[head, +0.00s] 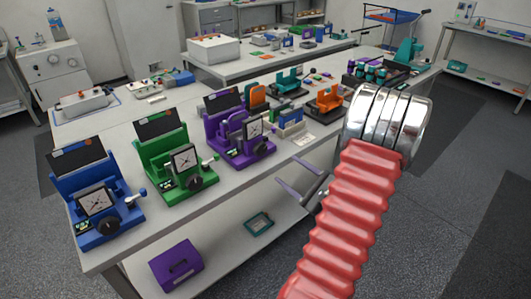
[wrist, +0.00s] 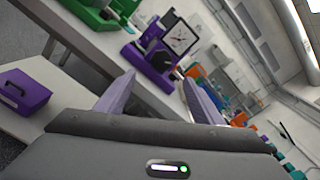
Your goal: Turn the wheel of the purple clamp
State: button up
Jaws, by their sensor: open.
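The purple clamp (head: 218,128) stands upright on the long white bench, right of the green one. A square white dial and a dark round wheel (head: 262,148) are on its front. In the wrist view the purple clamp (wrist: 152,68) is tilted, ahead of and between my fingers, with its dial and dark wheel (wrist: 160,60) showing. My gripper (head: 308,187) is open and empty, off the bench's front edge, lower right of the clamp and apart from it. In the wrist view its two pale purple fingers (wrist: 160,102) are spread apart.
A green device (head: 172,160) and a blue device (head: 92,198) stand left of the purple clamp. Orange and teal devices (head: 285,83) stand to its right. A purple box (head: 175,264) lies on the lower shelf. The floor in front of the bench is clear.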

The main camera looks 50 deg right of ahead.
aim_at(263, 151)
jog(key=shift+s+d, duration=0.15)
jog(key=x, duration=1.3)
jog(key=shift+w+d, duration=0.15)
jog(key=shift+w, duration=0.25)
jog(key=shift+c, duration=0.2)
